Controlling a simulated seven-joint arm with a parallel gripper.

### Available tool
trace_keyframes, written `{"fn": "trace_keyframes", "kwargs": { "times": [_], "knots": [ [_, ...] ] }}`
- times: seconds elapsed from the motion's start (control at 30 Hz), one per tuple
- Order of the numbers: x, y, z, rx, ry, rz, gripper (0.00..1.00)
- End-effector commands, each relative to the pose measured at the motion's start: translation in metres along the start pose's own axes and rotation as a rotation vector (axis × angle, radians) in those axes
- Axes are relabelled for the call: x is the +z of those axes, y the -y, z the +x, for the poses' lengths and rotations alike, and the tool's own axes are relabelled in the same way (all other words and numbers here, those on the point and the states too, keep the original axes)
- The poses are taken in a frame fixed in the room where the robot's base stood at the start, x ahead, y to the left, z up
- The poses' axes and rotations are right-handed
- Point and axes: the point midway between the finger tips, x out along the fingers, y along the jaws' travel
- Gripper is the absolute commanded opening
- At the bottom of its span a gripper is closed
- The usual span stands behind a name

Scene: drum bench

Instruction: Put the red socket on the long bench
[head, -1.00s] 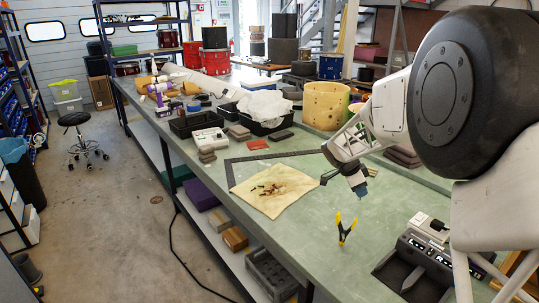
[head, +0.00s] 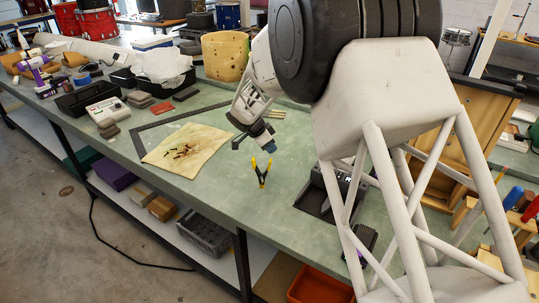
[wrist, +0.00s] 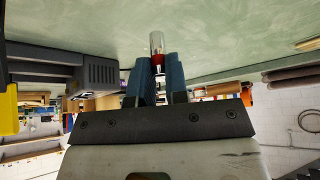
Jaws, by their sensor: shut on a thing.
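The long bench (head: 215,198) has a green top and runs from the front right to the far left in the head view. My gripper (head: 267,145) hangs low over its middle, right of the tan cloth. In the wrist view my gripper (wrist: 158,75) is shut on the red socket (wrist: 157,48), which has a shiny metal end and a red band between the blue fingertips. The metal end points towards the green surface; I cannot tell whether it touches. The socket is too small to make out in the head view.
A yellow and black clamp (head: 262,172) stands on the bench close by my gripper. A tan cloth (head: 207,139) with small items lies to the left. A black tray-like device (head: 318,192) sits to the right. Green bench top is bare in front of the cloth.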

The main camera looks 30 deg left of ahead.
Motion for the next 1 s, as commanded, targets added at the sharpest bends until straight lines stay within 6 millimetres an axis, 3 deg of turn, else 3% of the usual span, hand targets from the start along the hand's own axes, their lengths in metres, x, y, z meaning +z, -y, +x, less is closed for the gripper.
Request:
{"fn": "trace_keyframes", "kwargs": {
  "times": [0.27,0.6,1.0],
  "knots": [
    [0.003,0.000,0.004,0.001,0.000,0.000,0.00],
    [0.018,0.000,0.031,0.001,0.001,0.000,0.00],
    [0.019,0.000,0.034,0.000,0.000,0.000,0.00]
  ]
}}
